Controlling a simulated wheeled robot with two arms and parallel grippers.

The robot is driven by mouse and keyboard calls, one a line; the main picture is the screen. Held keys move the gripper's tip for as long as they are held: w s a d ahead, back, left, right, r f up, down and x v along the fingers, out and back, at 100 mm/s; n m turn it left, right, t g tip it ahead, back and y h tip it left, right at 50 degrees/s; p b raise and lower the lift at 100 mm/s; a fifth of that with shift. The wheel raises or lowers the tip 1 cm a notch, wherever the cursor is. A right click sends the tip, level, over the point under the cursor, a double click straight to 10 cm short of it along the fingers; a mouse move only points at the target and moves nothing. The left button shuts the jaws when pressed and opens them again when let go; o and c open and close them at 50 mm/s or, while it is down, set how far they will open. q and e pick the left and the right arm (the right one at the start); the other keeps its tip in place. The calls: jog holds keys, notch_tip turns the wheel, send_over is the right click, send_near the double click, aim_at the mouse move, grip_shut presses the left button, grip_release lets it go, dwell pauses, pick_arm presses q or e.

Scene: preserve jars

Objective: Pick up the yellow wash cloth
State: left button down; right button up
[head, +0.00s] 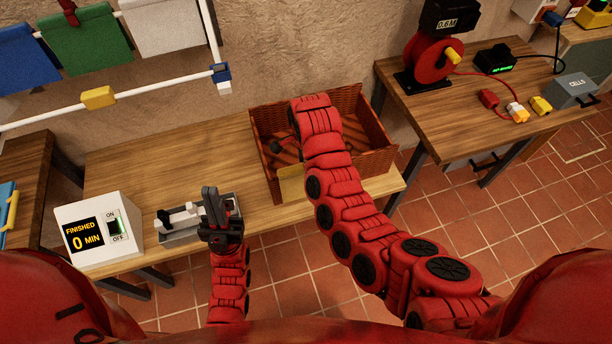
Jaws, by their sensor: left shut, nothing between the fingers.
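I cannot make out a yellow wash cloth for certain. Blue (15,62), green (85,38) and white (160,22) cloths hang at the upper left, none of them yellow. A small yellow block (98,97) sits on the white rail below them. A pale yellow patch (291,186) shows at the front of the wicker basket (375,160). My left gripper (209,192) is shut and empty, in front of a grey tray with a white bar. My right arm reaches over the basket; its gripper is mostly hidden, with perhaps a dark part (278,147) showing inside.
A white timer box (98,230) reading "FINISHED 0 MIN" stands left of the grey tray (180,234) on the wooden bench (130,165). A second table (450,115) at right holds a red reel (432,58) and cables. The bench's back left is clear.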

jog(key=shift+w+f+p, duration=0.2)
jog(key=shift+f+p, duration=0.5)
jog(key=shift+f, duration=1.1)
jog(key=shift+c, duration=0.2)
grip_shut()
